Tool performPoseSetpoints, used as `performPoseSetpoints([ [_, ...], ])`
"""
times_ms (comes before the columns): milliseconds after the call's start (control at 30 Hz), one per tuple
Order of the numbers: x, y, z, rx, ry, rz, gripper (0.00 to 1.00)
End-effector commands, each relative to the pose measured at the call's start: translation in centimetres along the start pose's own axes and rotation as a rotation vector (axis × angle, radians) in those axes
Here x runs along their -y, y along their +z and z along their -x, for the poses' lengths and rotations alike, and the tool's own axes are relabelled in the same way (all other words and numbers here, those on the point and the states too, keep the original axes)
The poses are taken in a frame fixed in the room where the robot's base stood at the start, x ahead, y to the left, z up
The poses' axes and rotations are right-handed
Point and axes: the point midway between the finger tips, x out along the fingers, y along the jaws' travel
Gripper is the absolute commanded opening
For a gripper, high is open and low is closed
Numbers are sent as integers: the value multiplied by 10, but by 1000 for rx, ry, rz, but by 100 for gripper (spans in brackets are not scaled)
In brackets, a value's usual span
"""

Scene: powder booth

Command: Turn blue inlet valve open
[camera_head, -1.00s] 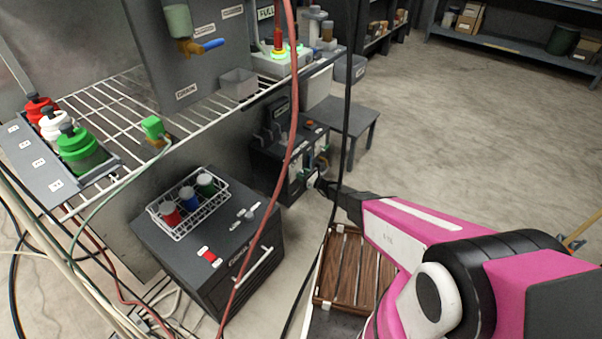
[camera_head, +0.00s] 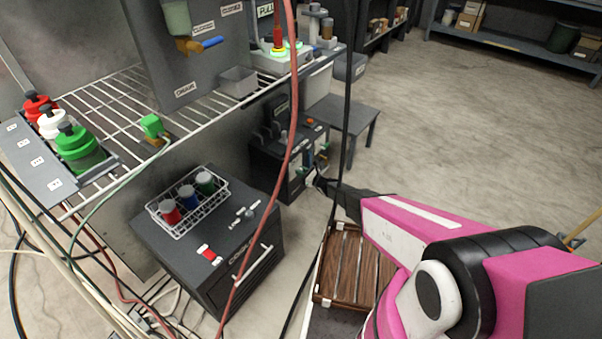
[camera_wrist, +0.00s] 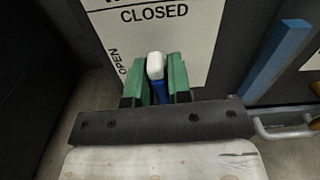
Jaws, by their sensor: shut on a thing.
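The blue inlet valve's handle (camera_wrist: 160,92) has a white tip and sits between the green finger pads of my gripper (camera_wrist: 157,75) in the wrist view. My gripper is shut on it. Behind it is a white label plate (camera_wrist: 190,50) reading CLOSED across the top and OPEN, sideways, at the left. The handle's white tip points up toward CLOSED. The valve's pivot is hidden. In the head view, my gripper (camera_head: 320,181) reaches the front of the dark box (camera_head: 270,160) beneath the wire shelf; the handle cannot be made out there.
A blue bar (camera_wrist: 281,55) and a metal pipe (camera_wrist: 280,132) stand right of my gripper. A red hose (camera_head: 290,130) and a black cable (camera_head: 347,110) hang near my arm. A wooden slatted crate (camera_head: 350,265) lies below it. Open floor (camera_head: 460,130) is at the right.

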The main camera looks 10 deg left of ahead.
Motion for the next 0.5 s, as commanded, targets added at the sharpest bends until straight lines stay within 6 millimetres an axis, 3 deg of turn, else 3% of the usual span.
performPoseSetpoints([
  [500,-2,0,0,0,0,432,0],
])
